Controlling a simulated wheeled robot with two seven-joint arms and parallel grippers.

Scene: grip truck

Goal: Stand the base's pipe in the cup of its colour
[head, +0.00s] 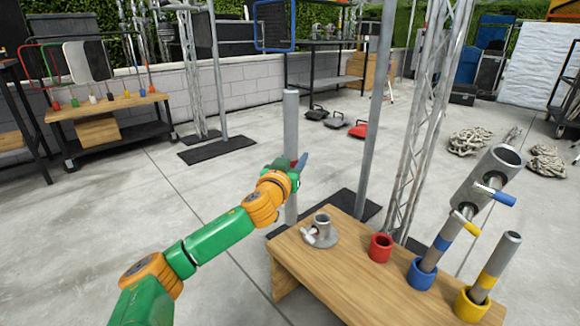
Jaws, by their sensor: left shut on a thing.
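My left gripper (294,170) is shut on a long grey pipe (291,120), which it holds upright. A little dark red shows on the pipe at the fingers. The pipe's lower end hangs left of the grey base (322,232), apart from it. The base has a short open socket and a side handle, and stands on the wooden table (345,265). The red cup (381,248) is empty. The blue cup (422,274) holds a tilted blue-banded pipe (437,250). The yellow cup (471,306) holds a yellow-banded pipe (495,265). My right gripper is not in view.
A wide grey tube with a blue handle (490,178) sits atop the blue-banded pipe. A post (376,120) and a lattice truss (415,140) stand behind the table. A wooden cart (105,108) stands at back left. The floor between is clear.

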